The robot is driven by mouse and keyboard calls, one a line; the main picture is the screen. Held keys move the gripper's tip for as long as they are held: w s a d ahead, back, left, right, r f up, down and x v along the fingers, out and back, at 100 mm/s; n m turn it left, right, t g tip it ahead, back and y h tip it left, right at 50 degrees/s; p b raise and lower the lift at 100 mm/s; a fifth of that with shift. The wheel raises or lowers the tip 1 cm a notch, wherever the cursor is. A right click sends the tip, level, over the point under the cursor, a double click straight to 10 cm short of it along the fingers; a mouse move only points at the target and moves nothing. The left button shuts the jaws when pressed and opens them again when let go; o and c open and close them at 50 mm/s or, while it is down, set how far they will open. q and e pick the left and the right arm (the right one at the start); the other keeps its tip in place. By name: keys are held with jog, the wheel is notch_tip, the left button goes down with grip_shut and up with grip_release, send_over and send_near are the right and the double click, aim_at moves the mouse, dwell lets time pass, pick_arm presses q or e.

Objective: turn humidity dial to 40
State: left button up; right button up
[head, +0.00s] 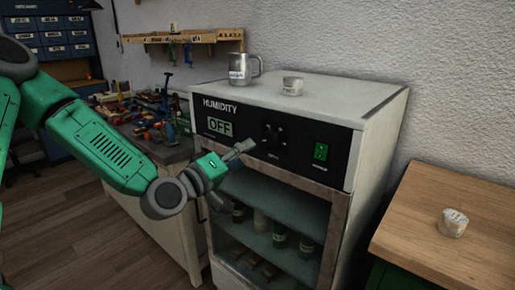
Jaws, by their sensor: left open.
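The humidity dial (272,134) is a dark knob on the black front panel of the cabinet (335,95). The display (220,127) to its left reads OFF under the word HUMIDITY. My left gripper (234,165) is open in front of the panel, below the display and to the left of the dial. One light grey finger points up toward the dial and seems apart from it. The dial's marks are too small to read. My right gripper is not in view.
A green switch (320,151) sits right of the dial. A metal mug (244,69) and a small pale jar (292,86) stand on the cabinet. Behind the glass below are shelves with jars. A wooden-topped table (425,205) with another jar (452,223) stands at right; a cluttered workbench (165,150) at left.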

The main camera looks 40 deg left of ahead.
pick_arm(q)
jog(key=shift+s+a+f, duration=0.1)
jog(key=shift+s+a, duration=0.1)
jog(key=shift+s, duration=1)
jog(key=shift+d, duration=0.1)
jog(key=shift+f, duration=0.1)
